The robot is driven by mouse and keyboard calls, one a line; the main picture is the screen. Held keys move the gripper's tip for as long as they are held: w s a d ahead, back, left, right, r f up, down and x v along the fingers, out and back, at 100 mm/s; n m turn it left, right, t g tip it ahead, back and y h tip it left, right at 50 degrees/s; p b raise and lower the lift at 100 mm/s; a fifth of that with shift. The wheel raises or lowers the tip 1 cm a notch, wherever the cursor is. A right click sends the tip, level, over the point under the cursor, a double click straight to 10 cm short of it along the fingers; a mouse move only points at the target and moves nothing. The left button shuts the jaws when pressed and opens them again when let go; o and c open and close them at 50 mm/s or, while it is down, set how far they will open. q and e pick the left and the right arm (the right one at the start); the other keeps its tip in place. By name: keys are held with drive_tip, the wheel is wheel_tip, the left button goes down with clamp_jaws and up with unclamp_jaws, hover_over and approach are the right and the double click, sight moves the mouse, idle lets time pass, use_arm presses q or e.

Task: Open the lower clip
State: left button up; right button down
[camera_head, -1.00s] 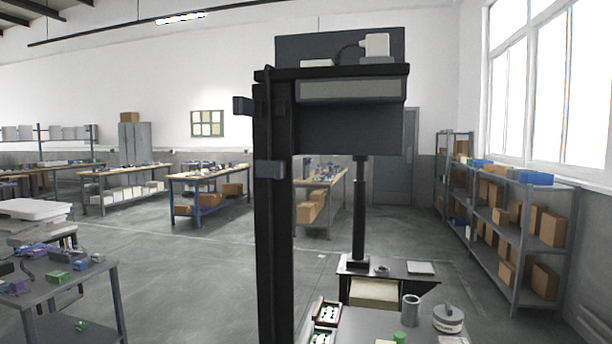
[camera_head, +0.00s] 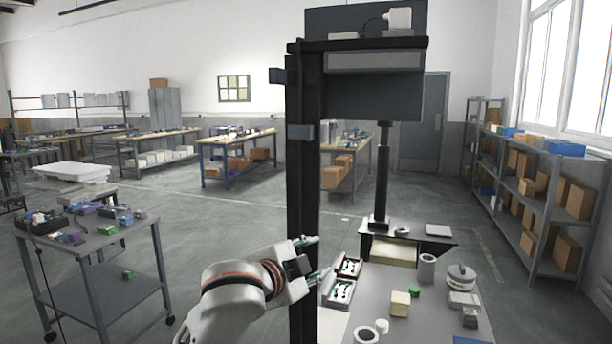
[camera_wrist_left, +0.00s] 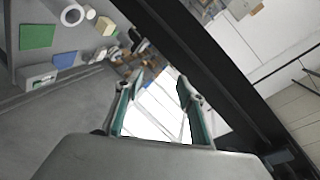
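The dark column (camera_head: 304,190) stands upright in the head view. The lower clip (camera_head: 300,132) is a small grey-blue block lying across the column's front face. An upper clip (camera_head: 277,76) juts out from the column's left side. My left gripper (camera_head: 318,258) is at the column, well below the lower clip, pointing right. The left wrist view shows its two fingers (camera_wrist_left: 160,88) apart with nothing between them. The column runs diagonally close beside the fingers there. My right gripper is in neither view.
A grey bench (camera_head: 375,290) with small trays, cups and blocks lies right of the column's foot. A grey cart (camera_head: 95,250) stands at the left. Open floor lies between.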

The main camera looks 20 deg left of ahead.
use_arm(q)
wheel_tip(320, 180, up, 16)
drive_tip(key=s+a+r+m+t+y, duration=0.1)
drive_tip(key=s+m+t, duration=0.1)
drive_tip(key=s+m, duration=0.1)
drive_tip(key=m+t+y, duration=0.1)
approach(307, 133)
drive_tip(key=w, duration=0.5)
drive_tip(key=w+p, duration=0.1)
drive_tip(key=w, duration=0.3)
drive_tip(key=shift+d+f, duration=0.15)
drive_tip(key=c, duration=1.1)
